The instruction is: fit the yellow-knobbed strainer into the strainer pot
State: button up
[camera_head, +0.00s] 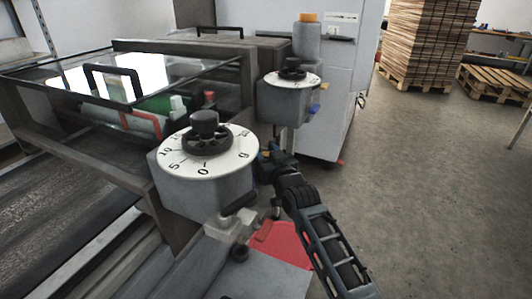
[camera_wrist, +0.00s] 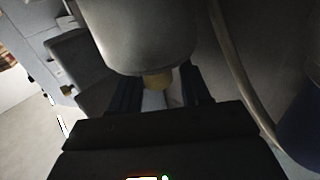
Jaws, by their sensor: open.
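In the wrist view a large smooth grey rounded body (camera_wrist: 140,35) fills the top middle. A dull yellow knob-like part (camera_wrist: 157,81) sticks out below it and lies between the two dark fingers of my gripper (camera_wrist: 160,92). The fingers are apart, and I cannot tell whether either one touches the knob. I cannot tell for sure whether this is the strainer. In the head view my gripper (camera_head: 268,158) is just right of the near dial box, its tips partly hidden. I cannot make out the strainer pot with certainty in either view.
The near dial box (camera_head: 205,170) and the far dial box (camera_head: 288,95) stand along the machine's right side. A grey cylinder with an orange top (camera_head: 308,40) stands behind. A red plate (camera_head: 283,245) lies below my arm. Open floor (camera_head: 430,180) lies to the right.

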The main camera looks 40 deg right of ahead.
jog(key=shift+d+f, duration=0.1)
jog(key=shift+f, duration=0.05)
jog(key=v, duration=0.8)
jog(key=shift+w, duration=0.15)
dwell(0.3)
